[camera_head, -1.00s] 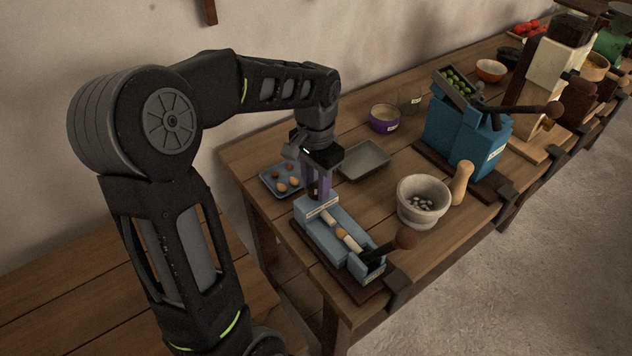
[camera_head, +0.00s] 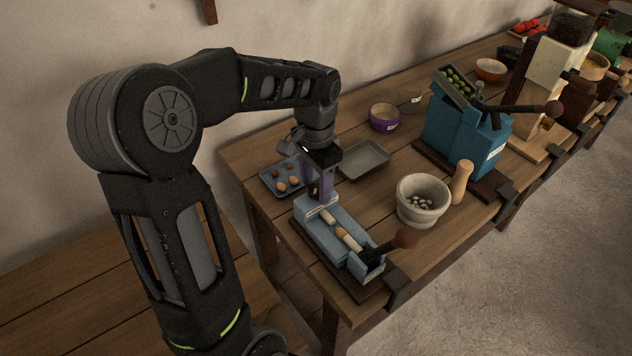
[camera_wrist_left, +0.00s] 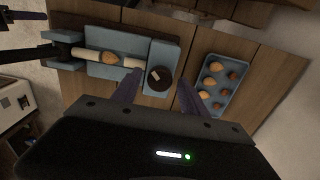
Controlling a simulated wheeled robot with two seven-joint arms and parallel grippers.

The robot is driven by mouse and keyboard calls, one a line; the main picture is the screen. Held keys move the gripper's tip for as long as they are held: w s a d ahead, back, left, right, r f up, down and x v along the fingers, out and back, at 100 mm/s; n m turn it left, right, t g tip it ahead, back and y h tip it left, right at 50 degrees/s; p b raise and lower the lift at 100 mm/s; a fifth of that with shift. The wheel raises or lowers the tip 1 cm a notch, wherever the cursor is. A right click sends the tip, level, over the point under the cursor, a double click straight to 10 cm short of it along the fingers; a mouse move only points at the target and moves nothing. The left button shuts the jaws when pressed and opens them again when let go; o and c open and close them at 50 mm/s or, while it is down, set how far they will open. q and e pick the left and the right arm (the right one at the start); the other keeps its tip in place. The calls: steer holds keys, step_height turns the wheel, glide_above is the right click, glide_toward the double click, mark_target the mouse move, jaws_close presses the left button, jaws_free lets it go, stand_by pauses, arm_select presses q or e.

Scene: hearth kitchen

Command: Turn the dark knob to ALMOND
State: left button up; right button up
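The dark knob (camera_wrist_left: 159,78) is round and dark brown with a pale mark on its top. It sits at the end of the blue press (camera_wrist_left: 112,70), next to its white rod and a nut (camera_wrist_left: 109,58). In the head view the knob (camera_head: 314,188) is mostly hidden by my left gripper (camera_head: 319,196). The left gripper, with purple fingers, points down there. In the wrist view the left gripper (camera_wrist_left: 158,92) is open, with one finger on each side of the knob. I cannot tell whether they touch it. The ALMOND marking is not readable.
A blue tray of nuts (camera_head: 271,184) and a grey tray (camera_head: 350,170) lie close by the gripper. The press's ball-ended lever (camera_head: 404,238) sticks out toward the front. A stone mortar (camera_head: 407,208) and a larger blue machine (camera_head: 463,140) stand to the right.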

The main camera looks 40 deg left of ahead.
mark_target(316, 187)
arm_select(q)
steer(key=shift+o, duration=0.3)
steer(key=shift+r, duration=0.1)
step_height(316, 187, up, 8)
steer(key=shift+f, duration=0.2)
stand_by(0.6)
